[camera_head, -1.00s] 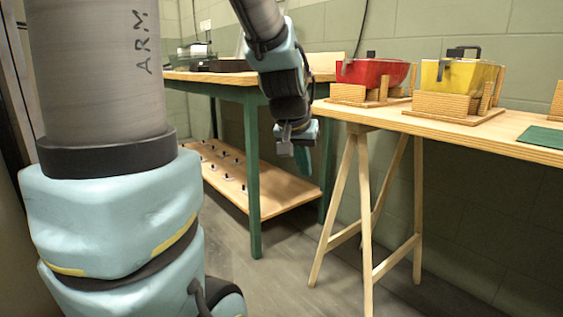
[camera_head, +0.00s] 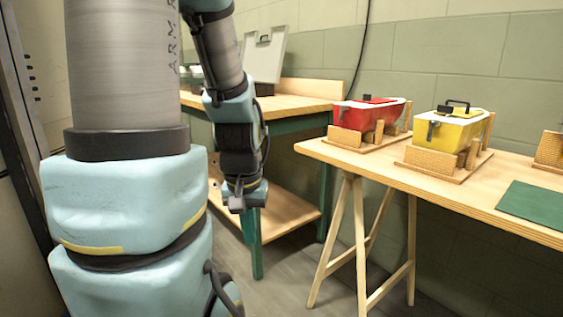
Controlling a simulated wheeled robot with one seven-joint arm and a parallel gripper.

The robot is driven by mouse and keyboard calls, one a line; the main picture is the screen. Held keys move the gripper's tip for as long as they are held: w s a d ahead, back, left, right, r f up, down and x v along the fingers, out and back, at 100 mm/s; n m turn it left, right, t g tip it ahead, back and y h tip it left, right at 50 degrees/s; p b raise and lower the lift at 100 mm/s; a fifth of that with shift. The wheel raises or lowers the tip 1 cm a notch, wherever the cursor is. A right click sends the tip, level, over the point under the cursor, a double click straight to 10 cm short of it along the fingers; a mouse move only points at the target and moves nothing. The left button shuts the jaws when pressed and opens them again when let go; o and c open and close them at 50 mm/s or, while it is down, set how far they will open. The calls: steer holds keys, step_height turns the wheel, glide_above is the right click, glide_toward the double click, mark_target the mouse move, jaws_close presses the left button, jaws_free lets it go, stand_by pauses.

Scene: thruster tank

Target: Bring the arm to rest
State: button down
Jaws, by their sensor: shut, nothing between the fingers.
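My arm rises at the left of the head view, bends over at the top and hangs down in front of the green-legged workbench. My gripper (camera_head: 237,203) is at the lower end of the hanging part, pointing down. It is small and dark in this view; it looks shut, with nothing held. It hangs below the level of the bench top, to the left of the trestle table, and touches nothing that I can see.
The trestle table (camera_head: 463,200) at right carries a red box (camera_head: 362,115) and a yellow box (camera_head: 448,128) in wooden holders, and a green mat (camera_head: 535,206). The workbench (camera_head: 293,104) with a lower shelf (camera_head: 288,212) stands behind my arm. An open grey case (camera_head: 264,58) is on it.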

step_height(320, 180, up, 23)
steer(key=p, duration=2)
steer(key=shift+p, duration=0.3)
